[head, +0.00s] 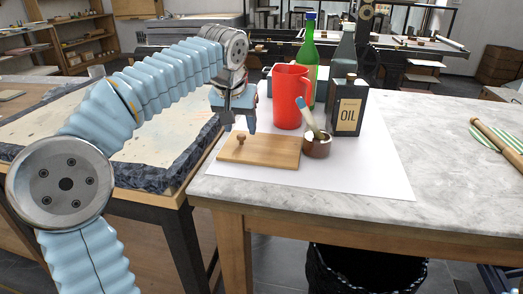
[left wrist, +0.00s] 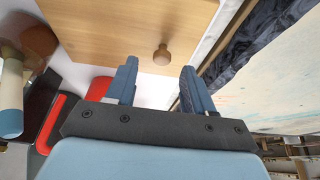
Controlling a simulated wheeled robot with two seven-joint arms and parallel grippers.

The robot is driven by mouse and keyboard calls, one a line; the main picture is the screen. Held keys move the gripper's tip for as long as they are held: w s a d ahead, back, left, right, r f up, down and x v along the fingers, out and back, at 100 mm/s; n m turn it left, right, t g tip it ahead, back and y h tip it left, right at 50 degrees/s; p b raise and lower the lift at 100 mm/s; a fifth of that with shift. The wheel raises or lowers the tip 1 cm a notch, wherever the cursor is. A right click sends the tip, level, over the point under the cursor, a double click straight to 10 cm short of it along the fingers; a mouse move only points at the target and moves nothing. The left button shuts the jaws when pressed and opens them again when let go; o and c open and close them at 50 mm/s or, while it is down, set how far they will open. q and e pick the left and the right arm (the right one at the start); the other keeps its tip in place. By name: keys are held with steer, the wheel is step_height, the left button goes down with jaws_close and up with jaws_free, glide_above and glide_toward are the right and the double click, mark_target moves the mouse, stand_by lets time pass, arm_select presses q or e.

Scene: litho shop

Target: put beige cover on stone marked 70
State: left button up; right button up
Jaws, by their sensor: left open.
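A beige wooden cover (head: 262,151) with a small round knob (head: 241,138) lies flat on white paper on the marble table. The cover also fills the top of the left wrist view (left wrist: 100,25), with its knob (left wrist: 162,56) in front of the gap between my fingers. My left gripper (head: 239,121) is open and empty, fingers pointing down just above the knob end, apart from the knob. A large pale stone slab (head: 165,143) with rough dark edges lies on the table to the left, partly behind my left arm. I see no number 70 on it. My right gripper is out of view.
A red jug (head: 290,97) stands close behind the cover. A brown pot with a brush (head: 317,148), a black oil can (head: 349,108) and a green bottle (head: 310,53) stand nearby. Marble between is clear.

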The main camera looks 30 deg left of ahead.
mark_target(241, 135)
arm_select(q)
steer(key=shift+x, duration=1.6)
steer(key=shift+s+a, duration=0.1)
jaws_close()
steer(key=shift+r, duration=0.15)
